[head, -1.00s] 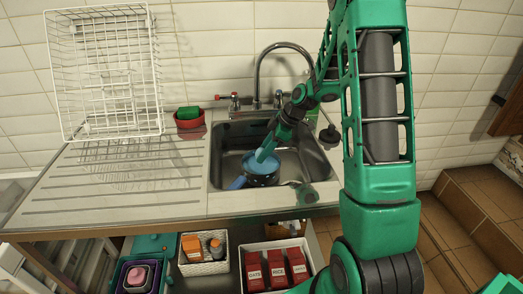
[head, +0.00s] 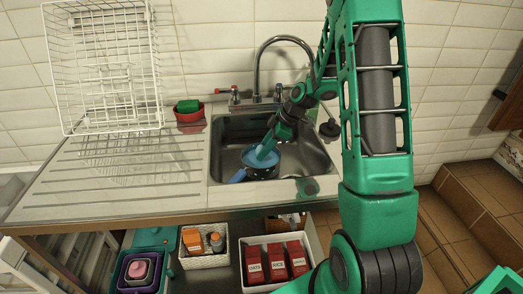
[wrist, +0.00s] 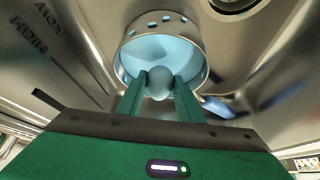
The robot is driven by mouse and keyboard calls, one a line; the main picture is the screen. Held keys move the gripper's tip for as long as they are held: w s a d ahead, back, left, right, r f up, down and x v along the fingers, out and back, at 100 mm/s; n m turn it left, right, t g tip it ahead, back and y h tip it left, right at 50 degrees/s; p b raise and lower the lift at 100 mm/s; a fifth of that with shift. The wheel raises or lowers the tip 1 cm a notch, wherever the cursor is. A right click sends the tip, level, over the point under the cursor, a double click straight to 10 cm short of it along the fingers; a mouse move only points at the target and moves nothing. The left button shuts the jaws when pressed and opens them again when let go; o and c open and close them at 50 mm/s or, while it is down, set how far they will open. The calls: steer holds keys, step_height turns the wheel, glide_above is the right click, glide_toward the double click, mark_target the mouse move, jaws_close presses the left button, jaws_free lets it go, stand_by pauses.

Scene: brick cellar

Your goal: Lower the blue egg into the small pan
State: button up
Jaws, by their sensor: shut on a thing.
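The small pan (head: 262,173) stands in the sink basin, with a light blue inside and a blue handle (head: 237,177) pointing left in the head view. In the wrist view the pan (wrist: 190,40) opens toward the camera, a row of holes along its metal side. My gripper (wrist: 160,88) is shut on the blue egg (wrist: 160,80), a pale blue-grey ball between the two green fingers. The egg shows against the pan's blue inside. In the head view my gripper (head: 264,155) reaches down over the pan, and the egg is hidden. I cannot tell whether the egg touches the pan floor.
The sink (head: 222,150) walls surround the pan closely, and the tap (head: 257,65) arches behind. A red bowl (head: 190,115) with a green sponge sits left of the sink. A white wire rack (head: 100,70) stands at the back left. The drainboard (head: 110,185) is largely clear.

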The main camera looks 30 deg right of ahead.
mark_target(258, 166)
steer(key=shift+f, duration=2.5)
stand_by(1.4)
steer(key=o, duration=0.7)
steer(key=shift+o, duration=0.2)
steer(key=v, duration=1)
steer(key=s+r+m+h, duration=0.1)
steer(key=s+r+m, duration=0.3)
steer(key=s, duration=0.4)
steer(key=s+r+m+g+h, duration=0.1)
steer(key=s+r+m+h, duration=0.1)
steer(key=s+r+m, duration=0.2)
steer(key=s+r+m+g+h, duration=0.1)
steer(key=s+r+m, duration=0.2)
steer(key=s, duration=0.8)
steer(key=shift+s+d+r+m+h, duration=0.3)
steer(key=shift+s+d+r+m, duration=0.1)
steer(key=shift+m, duration=0.5)
steer(key=s+m+g, duration=0.1)
steer(key=s+m, duration=0.4)
steer(key=s, duration=0.5)
steer(key=shift+a+r, duration=0.35)
steer(key=shift+r, duration=0.05)
